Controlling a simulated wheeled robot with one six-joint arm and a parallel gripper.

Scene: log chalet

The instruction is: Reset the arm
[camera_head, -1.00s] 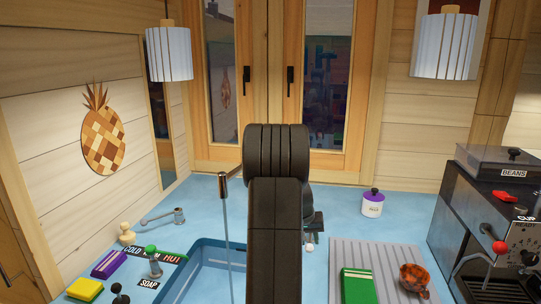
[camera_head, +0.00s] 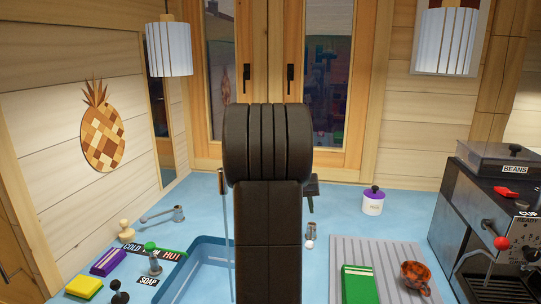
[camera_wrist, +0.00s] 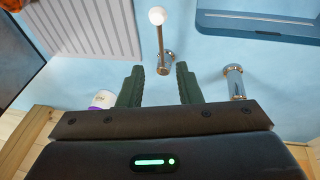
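My gripper (camera_wrist: 157,84) shows in the wrist view with its two dark green fingers spread apart and nothing between them. Beyond the fingertips a lever with a white ball end (camera_wrist: 157,16) rises from a metal base on the blue counter. In the head view my black arm stands upright in the middle and hides part of the sink and counter. A small part of my gripper (camera_head: 312,188) shows to the right of the arm, above the counter; the fingers are mostly hidden there.
The sink (camera_head: 205,255) lies left of my arm. A ribbed drainboard (camera_head: 375,250) holds a green-and-white block (camera_head: 357,284) and an orange-brown cup (camera_head: 416,274). A white jar (camera_head: 373,201) stands behind. A coffee machine (camera_head: 490,220) fills the right side. Two lamps (camera_head: 168,50) hang above.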

